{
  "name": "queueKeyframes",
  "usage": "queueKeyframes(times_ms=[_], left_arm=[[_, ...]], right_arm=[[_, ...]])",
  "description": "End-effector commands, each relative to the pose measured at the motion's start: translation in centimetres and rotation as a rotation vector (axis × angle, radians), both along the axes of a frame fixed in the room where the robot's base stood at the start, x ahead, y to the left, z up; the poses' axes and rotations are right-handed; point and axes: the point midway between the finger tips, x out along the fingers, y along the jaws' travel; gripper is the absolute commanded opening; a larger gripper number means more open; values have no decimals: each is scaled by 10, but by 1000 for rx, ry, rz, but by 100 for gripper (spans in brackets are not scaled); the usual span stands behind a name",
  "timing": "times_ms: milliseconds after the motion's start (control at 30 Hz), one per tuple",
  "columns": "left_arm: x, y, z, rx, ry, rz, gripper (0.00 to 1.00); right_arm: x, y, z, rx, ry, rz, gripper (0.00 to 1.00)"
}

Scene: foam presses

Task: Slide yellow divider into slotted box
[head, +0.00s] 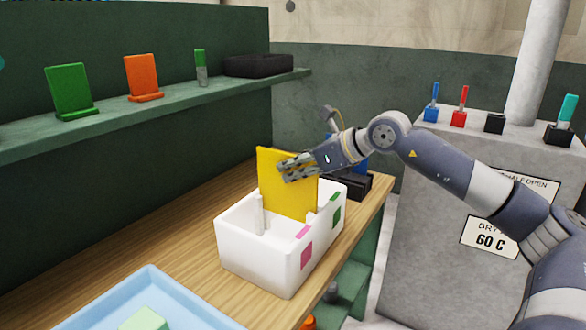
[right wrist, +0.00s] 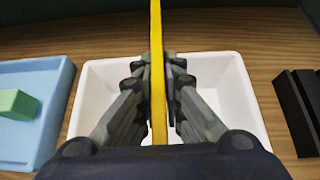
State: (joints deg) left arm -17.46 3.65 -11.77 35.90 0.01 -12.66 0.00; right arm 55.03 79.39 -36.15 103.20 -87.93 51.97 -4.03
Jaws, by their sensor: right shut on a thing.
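The yellow divider (head: 287,185) stands upright, its lower part inside the white slotted box (head: 259,257) on the wooden bench. My right gripper (head: 284,168) is shut on the divider near its upper right part. In the right wrist view the divider (right wrist: 157,75) shows edge-on between the fingers of the gripper (right wrist: 158,92), over the white box (right wrist: 236,88). The box has pink and green marks on its near side, and a slot post shows inside at the left. How deep the divider's bottom edge sits is hidden by the box wall. My left gripper is not in view.
A blue tray (head: 176,282) with a pale green block (head: 146,319) lies on the bench (head: 120,262) in front left. A black slotted rack (head: 352,186) stands behind the box. A shelf (head: 150,112) holds green and orange panels. A grey cabinet (head: 420,255) stands at right.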

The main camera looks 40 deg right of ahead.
Motion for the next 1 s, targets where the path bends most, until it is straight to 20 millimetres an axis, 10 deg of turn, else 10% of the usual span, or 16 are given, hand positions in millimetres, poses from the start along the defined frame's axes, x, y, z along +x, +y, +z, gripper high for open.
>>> queueKeyframes(times_ms=[1000], left_arm=[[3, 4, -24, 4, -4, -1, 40]], right_arm=[[0, 0, -27, 0, 0, 0, 0]])
